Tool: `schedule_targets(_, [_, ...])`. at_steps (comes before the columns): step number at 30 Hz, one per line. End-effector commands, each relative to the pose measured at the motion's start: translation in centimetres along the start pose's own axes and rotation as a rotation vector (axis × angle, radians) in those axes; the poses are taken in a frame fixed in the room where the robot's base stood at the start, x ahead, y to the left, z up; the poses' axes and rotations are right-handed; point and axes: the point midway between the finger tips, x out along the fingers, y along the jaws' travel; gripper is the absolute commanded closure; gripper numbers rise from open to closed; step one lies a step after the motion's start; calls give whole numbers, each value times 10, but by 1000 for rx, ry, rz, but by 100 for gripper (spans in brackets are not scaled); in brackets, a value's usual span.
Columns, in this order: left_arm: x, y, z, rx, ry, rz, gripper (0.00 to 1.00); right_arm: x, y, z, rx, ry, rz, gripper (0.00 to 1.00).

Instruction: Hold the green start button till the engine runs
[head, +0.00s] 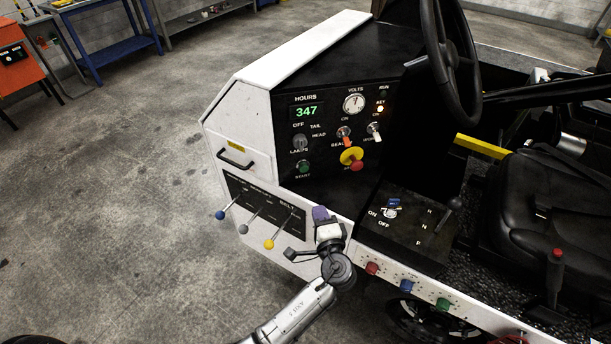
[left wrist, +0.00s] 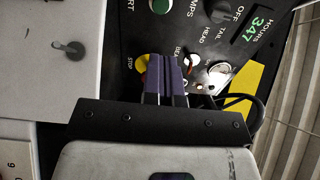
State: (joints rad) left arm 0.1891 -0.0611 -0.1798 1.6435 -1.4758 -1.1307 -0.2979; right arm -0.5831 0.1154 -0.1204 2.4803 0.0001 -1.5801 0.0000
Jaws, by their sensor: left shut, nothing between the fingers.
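The green start button (head: 303,167) is at the lower left of the black dash panel, above the word START. It also shows at the top edge of the left wrist view (left wrist: 160,6). My left gripper (head: 320,214) has purple fingers, pressed together and empty. In the head view it appears below and right of the button, near the panel's lower edge. In the left wrist view the fingertips (left wrist: 168,60) point toward the panel, apart from the button in the picture. The lamp under RUN (head: 383,94) looks dark. My right gripper is out of view.
A red stop knob on yellow (head: 352,158) sits right of the start button, with toggle switches (head: 344,132) above it. Blue, grey and yellow levers (head: 270,243) stick out at lower left. A steering wheel (head: 450,60) and a key switch (head: 391,210) are to the right.

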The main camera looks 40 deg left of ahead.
Motion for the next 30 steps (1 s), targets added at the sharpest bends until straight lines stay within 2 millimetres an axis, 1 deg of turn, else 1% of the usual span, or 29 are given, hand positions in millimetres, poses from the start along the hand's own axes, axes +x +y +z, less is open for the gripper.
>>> schedule_targets(7, [0, 0, 0, -2, -1, 1, 100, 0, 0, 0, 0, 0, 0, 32])
schedule_targets(11, [7, 0, 0, -2, -1, 0, 100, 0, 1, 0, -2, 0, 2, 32])
schedule_targets(14, [20, 0, 0, -2, -1, 0, 100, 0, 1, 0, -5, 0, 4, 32])
schedule_targets(24, [83, 0, 0, -1, -2, -1, 100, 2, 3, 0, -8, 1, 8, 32])
schedule_targets(30, [114, 0, 0, -2, -1, 0, 100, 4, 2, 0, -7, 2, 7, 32])
